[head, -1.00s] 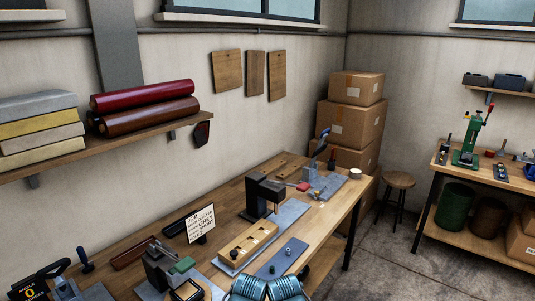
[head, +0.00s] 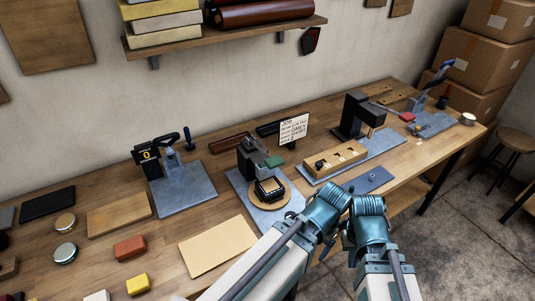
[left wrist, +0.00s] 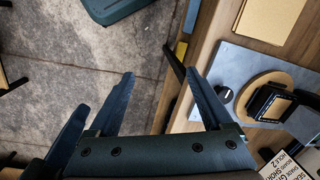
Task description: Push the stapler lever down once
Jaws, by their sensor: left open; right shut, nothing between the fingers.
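No part is labelled as a stapler, so I cannot tell for sure which device it is. At the far right of the table, a bench device (head: 421,104) has a raised, blue-tipped lever (head: 441,70). Another device (head: 172,160) at the left has a black lever and a "0" display. My right gripper (head: 366,205) is in front of the table's near edge in the head view, its fingertips hidden. My left gripper (head: 331,200) is beside it; in the left wrist view its fingers (left wrist: 160,74) are spread and empty. Both are apart from the two levered devices.
A grey and black fixture (head: 254,157) with a green pad stands mid-table. A wooden block with holes (head: 334,160) and a black post tool (head: 353,114) stand right of it. A job sign (head: 293,129) stands behind. Boxes (head: 483,55) and a stool (head: 513,142) are right.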

